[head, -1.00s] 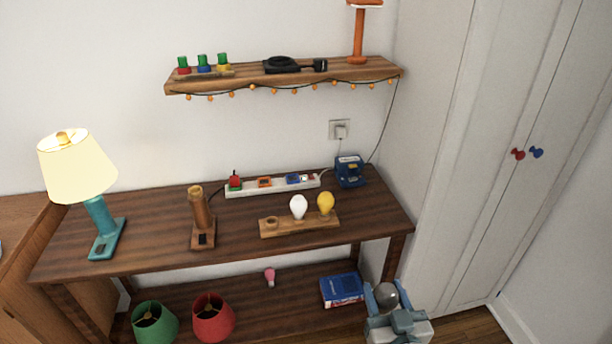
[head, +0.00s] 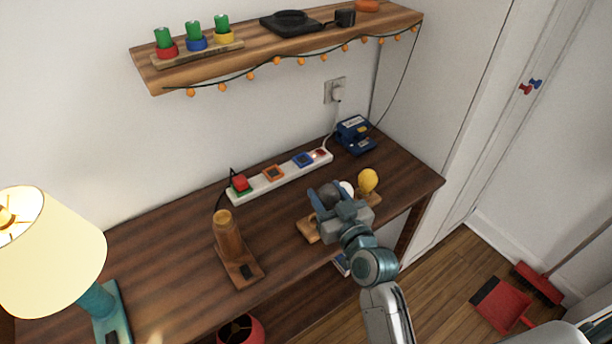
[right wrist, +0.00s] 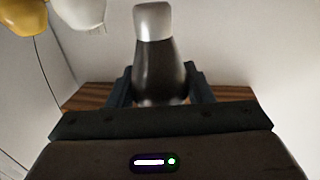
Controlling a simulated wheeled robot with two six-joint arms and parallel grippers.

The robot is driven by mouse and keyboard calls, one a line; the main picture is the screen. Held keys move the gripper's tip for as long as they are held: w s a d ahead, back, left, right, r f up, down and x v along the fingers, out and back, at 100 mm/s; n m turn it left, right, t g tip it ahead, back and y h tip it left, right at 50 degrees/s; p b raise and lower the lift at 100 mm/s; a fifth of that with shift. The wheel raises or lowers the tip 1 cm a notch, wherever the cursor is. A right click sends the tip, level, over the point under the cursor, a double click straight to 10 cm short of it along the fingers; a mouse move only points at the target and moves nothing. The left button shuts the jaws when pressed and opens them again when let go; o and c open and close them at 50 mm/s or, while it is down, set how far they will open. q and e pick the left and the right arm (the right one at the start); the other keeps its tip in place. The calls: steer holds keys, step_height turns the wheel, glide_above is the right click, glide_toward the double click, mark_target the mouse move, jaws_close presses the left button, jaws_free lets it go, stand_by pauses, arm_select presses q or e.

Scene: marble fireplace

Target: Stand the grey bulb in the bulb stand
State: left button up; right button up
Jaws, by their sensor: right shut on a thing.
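My right gripper (head: 326,196) is shut on the grey bulb (head: 330,191), over the table. In the right wrist view the dark grey bulb (right wrist: 160,68) sits between the fingers, its silver base pointing away from the palm. The wooden bulb stand (head: 307,229) lies below and behind the gripper, which hides much of it. A yellow bulb (head: 368,179) stands at its right end. A white bulb (head: 347,187) beside it is partly hidden by the gripper. Whether the grey bulb touches the stand cannot be told. My left gripper is out of view.
A power strip (head: 280,176) and blue box (head: 355,135) are behind the stand. The shelf (head: 285,55) hangs above. Table between lamp base and stand is clear.

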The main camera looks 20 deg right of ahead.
arm_select(q)
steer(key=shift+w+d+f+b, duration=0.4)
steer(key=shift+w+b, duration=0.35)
steer(key=shift+b, duration=0.15)
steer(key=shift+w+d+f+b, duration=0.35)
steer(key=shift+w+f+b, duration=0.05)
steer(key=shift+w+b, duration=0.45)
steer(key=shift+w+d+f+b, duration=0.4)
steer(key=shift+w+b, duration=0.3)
steer(key=shift+b, duration=0.25)
arm_select(e)
steer(key=shift+n+y, duration=0.5)
steer(key=shift+y, duration=0.2)
steer(key=shift+w+a+f, duration=0.25)
steer(key=shift+w+f, duration=0.35)
steer(key=shift+f, duration=0.15)
steer(key=shift+w+a+f, duration=0.2)
steer(key=shift+w+f, duration=0.4)
steer(key=shift+f, duration=0.15)
steer(key=shift+w+a+f, duration=0.25)
steer(key=shift+w+f, duration=0.35)
steer(key=shift+f, duration=0.15)
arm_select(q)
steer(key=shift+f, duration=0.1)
